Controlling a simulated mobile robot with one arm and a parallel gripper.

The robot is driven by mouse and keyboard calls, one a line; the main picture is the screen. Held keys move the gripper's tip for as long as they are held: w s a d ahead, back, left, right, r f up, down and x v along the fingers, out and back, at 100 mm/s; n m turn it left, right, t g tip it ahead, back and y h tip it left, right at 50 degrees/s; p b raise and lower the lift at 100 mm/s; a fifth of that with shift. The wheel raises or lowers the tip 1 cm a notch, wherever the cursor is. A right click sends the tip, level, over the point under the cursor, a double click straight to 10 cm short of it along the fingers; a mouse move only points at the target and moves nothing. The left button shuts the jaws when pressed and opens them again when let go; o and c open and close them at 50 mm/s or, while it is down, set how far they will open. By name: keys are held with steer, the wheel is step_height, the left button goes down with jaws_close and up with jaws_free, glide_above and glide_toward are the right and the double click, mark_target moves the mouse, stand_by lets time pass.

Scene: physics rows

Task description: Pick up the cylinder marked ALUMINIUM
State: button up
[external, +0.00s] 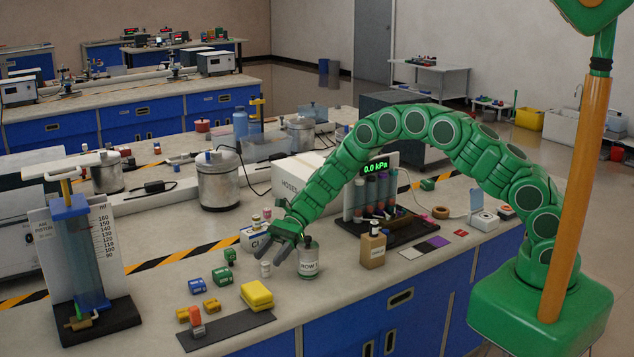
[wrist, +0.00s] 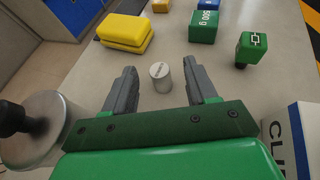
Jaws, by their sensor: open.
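A small pale metal cylinder (external: 265,268) stands upright on the bench in the external view. In the wrist view the cylinder (wrist: 161,78) shows its round top with dark marking, too small to read surely. My gripper (external: 270,259) is open and low over the bench, right at the cylinder in the external view. In the wrist view the two grey fingers of my gripper (wrist: 160,84) stand on either side of the cylinder, with a gap on both sides. Nothing is held.
A knobbed metal can (external: 309,262) stands close right of the gripper. A box marked CLI (external: 253,240) is behind. Yellow blocks (external: 257,294), a blue block (external: 222,276) and a green weight (external: 230,256) lie left and front. Bare bench surrounds the cylinder.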

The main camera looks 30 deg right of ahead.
mark_target(265, 263)
steer(key=shift+f+x, duration=0.2)
steer(key=shift+x, duration=1.1)
steer(key=shift+f+x, duration=0.15)
steer(key=shift+x, duration=1.15)
steer(key=shift+d, duration=0.15)
steer(key=shift+c, duration=0.2)
steer(key=c, duration=1)
steer(key=shift+r, duration=0.2)
